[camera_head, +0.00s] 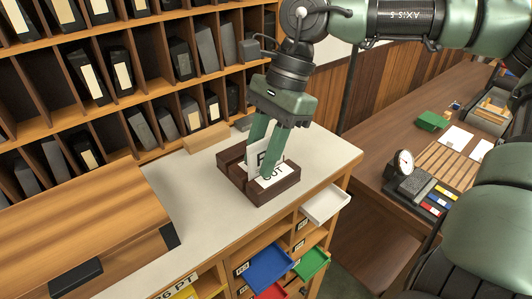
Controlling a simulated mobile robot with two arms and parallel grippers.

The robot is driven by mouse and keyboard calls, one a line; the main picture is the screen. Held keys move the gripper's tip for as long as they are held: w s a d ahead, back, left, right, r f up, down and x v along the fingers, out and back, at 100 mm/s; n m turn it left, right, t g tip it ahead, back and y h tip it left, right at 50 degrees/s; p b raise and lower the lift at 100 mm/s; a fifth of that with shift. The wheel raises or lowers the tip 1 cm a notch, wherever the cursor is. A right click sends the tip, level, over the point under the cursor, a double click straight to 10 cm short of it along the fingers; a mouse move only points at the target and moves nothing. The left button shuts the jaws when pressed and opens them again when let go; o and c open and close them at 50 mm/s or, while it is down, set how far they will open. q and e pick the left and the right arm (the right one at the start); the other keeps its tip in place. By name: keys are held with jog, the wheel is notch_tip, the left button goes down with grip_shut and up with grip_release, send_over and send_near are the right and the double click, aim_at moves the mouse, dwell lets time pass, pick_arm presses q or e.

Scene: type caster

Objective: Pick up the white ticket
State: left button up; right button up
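The white ticket (262,157) stands upright with dark lettering in a dark brown wooden holder (284,191) on the pale counter. My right gripper (262,162) reaches down from above, its two green fingers apart, with the ticket showing between them. The right finger hides part of the ticket. No contact between fingers and ticket can be made out. A white label reading "CUT" (273,178) lies at the front of the holder. My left gripper is not in view.
Wooden pigeonholes (130,93) with dark blocks stand behind the counter (204,218). A wooden cabinet (80,215) sits at left. Open drawers, white (326,204), blue (265,270) and green (313,263), stick out below the front edge. A desk with a dial (403,162) stands at right.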

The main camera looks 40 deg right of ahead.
grip_shut()
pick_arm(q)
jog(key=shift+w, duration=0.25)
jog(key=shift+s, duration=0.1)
